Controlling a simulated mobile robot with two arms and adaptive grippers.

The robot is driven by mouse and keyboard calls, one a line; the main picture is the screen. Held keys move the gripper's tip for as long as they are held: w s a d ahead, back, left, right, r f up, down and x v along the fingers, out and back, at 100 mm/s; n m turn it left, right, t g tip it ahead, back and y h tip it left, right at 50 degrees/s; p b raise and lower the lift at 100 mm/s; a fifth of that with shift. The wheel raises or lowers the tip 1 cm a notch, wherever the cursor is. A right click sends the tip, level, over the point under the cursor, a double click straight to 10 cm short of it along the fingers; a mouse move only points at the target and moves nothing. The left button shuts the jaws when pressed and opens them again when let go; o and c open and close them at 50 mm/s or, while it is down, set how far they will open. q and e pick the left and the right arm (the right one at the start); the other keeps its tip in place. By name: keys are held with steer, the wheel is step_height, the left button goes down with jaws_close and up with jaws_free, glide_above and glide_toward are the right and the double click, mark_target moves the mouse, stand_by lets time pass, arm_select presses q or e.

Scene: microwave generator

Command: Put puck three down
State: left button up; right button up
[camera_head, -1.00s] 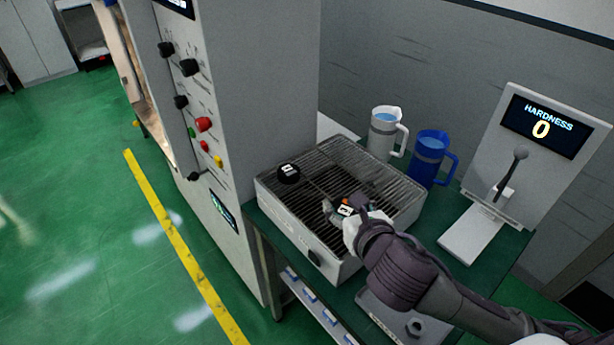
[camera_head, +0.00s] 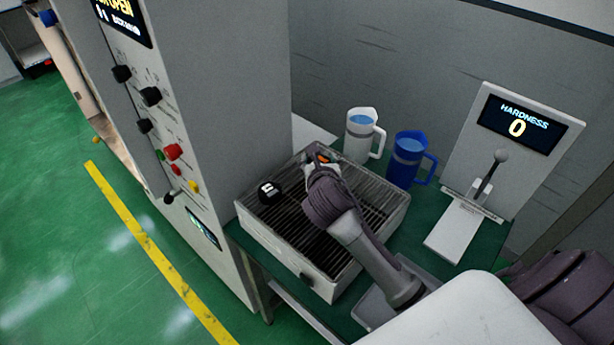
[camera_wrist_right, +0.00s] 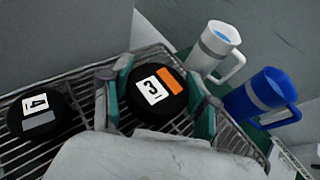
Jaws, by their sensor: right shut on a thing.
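Puck three (camera_wrist_right: 156,90) is black with a white "3" label and an orange patch. In the right wrist view it sits between the fingers of my right gripper (camera_wrist_right: 158,100), which is shut on it. I cannot tell whether the puck touches the bars. Puck four (camera_wrist_right: 40,112) lies on the rack to the left, and shows in the head view (camera_head: 269,192). My left gripper is not in view.
A white jug (camera_head: 361,136) and a blue jug (camera_head: 408,160) stand right behind the rack. A hardness tester (camera_head: 510,150) reading 0 is further right. A grey machine with knobs (camera_head: 215,100) rises at the left. The rack's front bars are clear.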

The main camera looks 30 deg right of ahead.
steer(key=a+f, duration=0.1)
steer(key=w+a, duration=0.1)
steer(key=shift+w+a+f, duration=0.3)
steer(key=shift+f, duration=0.05)
step_height(320, 180, down, 3)
steer(key=shift+f, duration=0.2)
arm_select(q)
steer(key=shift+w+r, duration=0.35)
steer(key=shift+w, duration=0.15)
arm_select(e)
steer(key=shift+f, duration=0.35)
steer(key=o, duration=1.3)
steer(key=shift+f, duration=0.15)
step_height(320, 180, up, 5)
glide_above(308, 220)
steer(key=shift+b, duration=0.3)
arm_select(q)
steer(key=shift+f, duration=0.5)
